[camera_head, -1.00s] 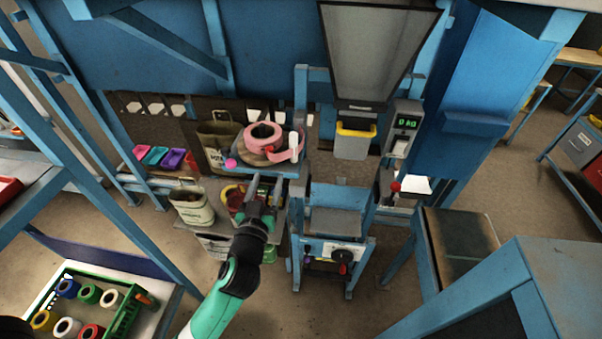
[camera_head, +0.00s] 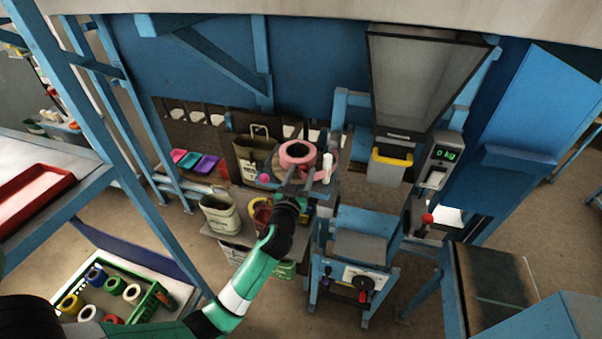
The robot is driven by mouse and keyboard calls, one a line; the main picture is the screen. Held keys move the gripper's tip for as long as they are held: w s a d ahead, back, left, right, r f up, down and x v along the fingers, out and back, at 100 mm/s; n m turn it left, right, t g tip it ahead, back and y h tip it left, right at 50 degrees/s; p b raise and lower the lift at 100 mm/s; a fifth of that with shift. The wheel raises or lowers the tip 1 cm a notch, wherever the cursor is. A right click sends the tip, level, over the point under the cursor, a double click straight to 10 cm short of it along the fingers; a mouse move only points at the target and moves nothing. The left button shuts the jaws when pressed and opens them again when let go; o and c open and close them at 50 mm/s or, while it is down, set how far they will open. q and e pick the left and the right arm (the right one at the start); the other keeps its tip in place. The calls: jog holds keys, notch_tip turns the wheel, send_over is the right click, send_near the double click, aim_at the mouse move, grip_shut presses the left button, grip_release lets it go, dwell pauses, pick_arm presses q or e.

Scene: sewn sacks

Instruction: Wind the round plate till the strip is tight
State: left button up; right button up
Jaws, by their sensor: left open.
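The round plate (camera_head: 273,171) is a brown disc on a small blue shelf at the middle of the head view. A pink roll of strip (camera_head: 297,153) lies on it, with a length of pink strip running round its right side to a white upright post (camera_head: 327,167). A pink knob (camera_head: 264,178) shows at the plate's left edge. My left gripper (camera_head: 297,180) is open, its two fingers pointing up just in front of the plate and overlapping its near edge in the picture. I cannot tell whether it touches. My right gripper is not in view.
A dark sack (camera_head: 257,150) stands behind the plate on the left. A pale bucket-like sack (camera_head: 220,213) sits left of my gripper. A hopper (camera_head: 415,80) and a scale display (camera_head: 446,155) reading 0 kg stand to the right. A green crate (camera_head: 112,292) holds several coloured rolls.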

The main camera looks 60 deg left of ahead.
pick_arm(q)
grip_shut()
dwell(0.3)
dwell(1.1)
